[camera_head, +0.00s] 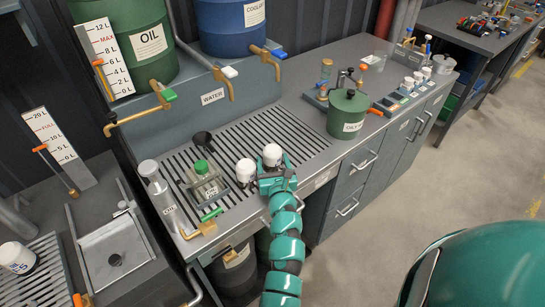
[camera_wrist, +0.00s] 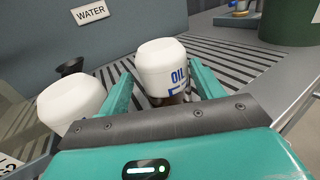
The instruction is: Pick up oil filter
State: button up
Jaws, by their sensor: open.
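A white oil filter (camera_wrist: 162,68) with blue "OIL" lettering stands upright on the slatted drain grate. In the wrist view it is between the two teal fingers of my gripper (camera_wrist: 160,88), which is open around it. The filter's lower part is partly hidden by the gripper body. In the head view the same filter (camera_head: 272,154) shows just beyond my gripper (camera_head: 277,172). A second white filter (camera_head: 245,170) stands to its left, and also shows outside the left finger in the wrist view (camera_wrist: 70,103).
A glass jar with a green cap (camera_head: 203,178) and a grey cylinder (camera_head: 157,186) stand left on the grate. A black funnel (camera_head: 202,140) lies behind. A green canister (camera_head: 348,115) stands to the right. Oil (camera_head: 125,35) and coolant (camera_head: 232,25) drums sit above.

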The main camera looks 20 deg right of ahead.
jog(key=shift+w+d+f+p, duration=0.1)
jog(key=shift+w+d+p, duration=0.15)
jog(key=shift+w, duration=0.55)
jog(key=shift+w+d+f+p, duration=0.15)
jog(key=shift+w+p, duration=0.2)
jog(key=shift+w, duration=0.4)
jog(key=shift+w+d+f+p, duration=0.15)
jog(key=shift+w+p, duration=0.15)
jog(key=shift+w, duration=0.5)
jog(key=shift+r, duration=0.1)
jog(key=c, duration=1)
